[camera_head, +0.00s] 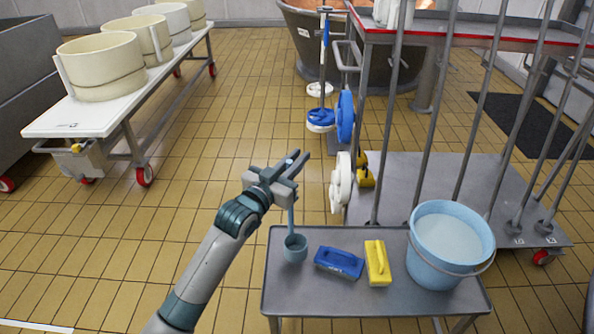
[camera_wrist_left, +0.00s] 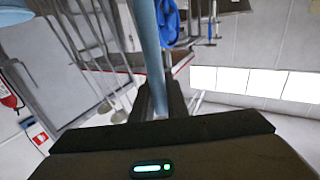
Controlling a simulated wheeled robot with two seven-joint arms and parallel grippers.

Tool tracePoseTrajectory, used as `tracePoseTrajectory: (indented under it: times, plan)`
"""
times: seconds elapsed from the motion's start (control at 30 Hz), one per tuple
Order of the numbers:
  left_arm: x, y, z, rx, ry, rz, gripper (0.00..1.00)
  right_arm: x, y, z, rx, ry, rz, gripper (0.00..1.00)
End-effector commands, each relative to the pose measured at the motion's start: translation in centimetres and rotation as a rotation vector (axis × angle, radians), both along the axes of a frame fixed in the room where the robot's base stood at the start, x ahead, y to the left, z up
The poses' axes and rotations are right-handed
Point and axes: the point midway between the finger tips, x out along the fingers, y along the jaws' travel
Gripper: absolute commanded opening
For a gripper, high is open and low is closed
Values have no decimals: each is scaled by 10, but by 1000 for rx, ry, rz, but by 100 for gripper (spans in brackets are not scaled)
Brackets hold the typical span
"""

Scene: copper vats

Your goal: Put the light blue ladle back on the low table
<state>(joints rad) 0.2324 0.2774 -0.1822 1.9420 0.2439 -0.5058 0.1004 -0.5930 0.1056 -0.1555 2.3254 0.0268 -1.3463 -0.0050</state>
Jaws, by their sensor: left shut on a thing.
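The light blue ladle (camera_head: 294,249) hangs upright from my left gripper (camera_head: 291,169), its cup at the lower end. The gripper is shut on the upper handle. In the left wrist view the blue handle (camera_wrist_left: 148,45) runs up from between the fingers. The cup appears over the back left corner of the low grey table (camera_head: 330,303); I cannot tell whether it touches the top. My right gripper is not in view.
A blue brush (camera_head: 339,262), a yellow brush (camera_head: 377,263) and a light blue bucket (camera_head: 447,250) stand on the low table. A grey trolley (camera_head: 430,185) with upright poles is behind it. A white table (camera_head: 115,95) with cream tubs is at the left.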

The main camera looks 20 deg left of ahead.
Motion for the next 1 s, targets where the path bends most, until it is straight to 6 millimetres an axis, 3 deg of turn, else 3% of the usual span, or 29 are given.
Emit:
tracePoseTrajectory:
  times: [0.3, 0.73, 0.77, 0.8, 1.0]
  plan:
    - [0, 0, -35, 0, 1, 1, 0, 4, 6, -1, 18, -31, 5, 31]
    - [-1, 0, -39, 0, 1, 0, 0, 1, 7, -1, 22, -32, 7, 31]
    - [-1, 0, -39, 0, 1, 0, 20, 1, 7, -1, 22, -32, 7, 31]
    - [-1, 0, -39, 0, 1, 0, 30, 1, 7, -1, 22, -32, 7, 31]
    - [-1, 0, -39, 0, 1, 0, 32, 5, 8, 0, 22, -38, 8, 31]
